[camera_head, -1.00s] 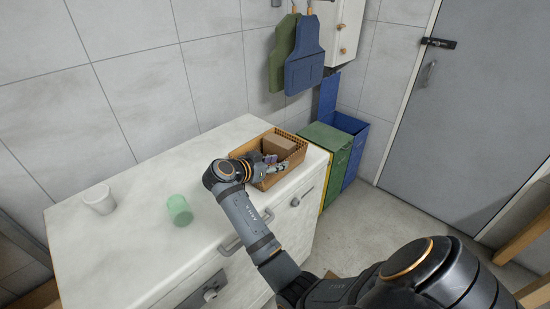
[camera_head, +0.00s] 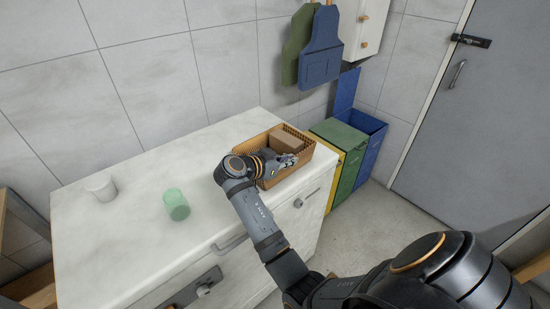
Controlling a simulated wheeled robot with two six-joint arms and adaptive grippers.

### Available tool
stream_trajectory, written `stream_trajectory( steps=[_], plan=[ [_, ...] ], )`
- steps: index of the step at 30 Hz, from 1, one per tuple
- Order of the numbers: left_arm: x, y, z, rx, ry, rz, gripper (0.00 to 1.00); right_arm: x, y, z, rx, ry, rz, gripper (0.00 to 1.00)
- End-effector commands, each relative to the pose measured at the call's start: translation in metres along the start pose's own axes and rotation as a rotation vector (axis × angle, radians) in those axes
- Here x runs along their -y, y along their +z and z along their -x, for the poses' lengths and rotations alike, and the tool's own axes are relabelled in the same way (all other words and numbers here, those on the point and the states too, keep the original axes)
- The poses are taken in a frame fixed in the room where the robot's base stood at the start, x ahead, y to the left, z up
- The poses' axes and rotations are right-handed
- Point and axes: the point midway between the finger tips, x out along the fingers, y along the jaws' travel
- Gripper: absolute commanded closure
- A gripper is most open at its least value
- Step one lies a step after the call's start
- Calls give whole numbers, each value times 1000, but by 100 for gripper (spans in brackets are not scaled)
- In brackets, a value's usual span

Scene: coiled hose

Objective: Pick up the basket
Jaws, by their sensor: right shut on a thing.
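The orange-brown basket (camera_head: 306,153) stands on the white counter near its right end, with a brown box (camera_head: 288,139) inside it. My right gripper (camera_head: 286,160) reaches over the basket's near left side and is shut; its fingers are at the basket, small and partly hidden by the wrist. I take it to be shut on the basket's wall. The basket looks level and at the countertop. My left gripper is not in view.
A white cup (camera_head: 101,186) and a green cup (camera_head: 175,204) stand on the left part of the counter (camera_head: 150,240). Green (camera_head: 342,136) and blue (camera_head: 369,145) bins stand right of the counter. Aprons (camera_head: 321,50) hang on the wall. A grey door (camera_head: 465,130) is at right.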

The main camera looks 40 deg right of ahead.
Motion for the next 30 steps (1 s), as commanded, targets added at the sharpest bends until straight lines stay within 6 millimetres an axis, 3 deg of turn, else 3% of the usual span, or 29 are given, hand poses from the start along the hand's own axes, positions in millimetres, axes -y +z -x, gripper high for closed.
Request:
stream_trajectory(
  steps=[7,20,30],
  plan=[
    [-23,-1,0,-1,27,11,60,0,2,0,3,1,4,100],
    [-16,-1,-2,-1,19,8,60,0,-1,1,3,1,4,100],
    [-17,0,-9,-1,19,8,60,-4,-39,8,-1,2,-1,100]
  ],
)
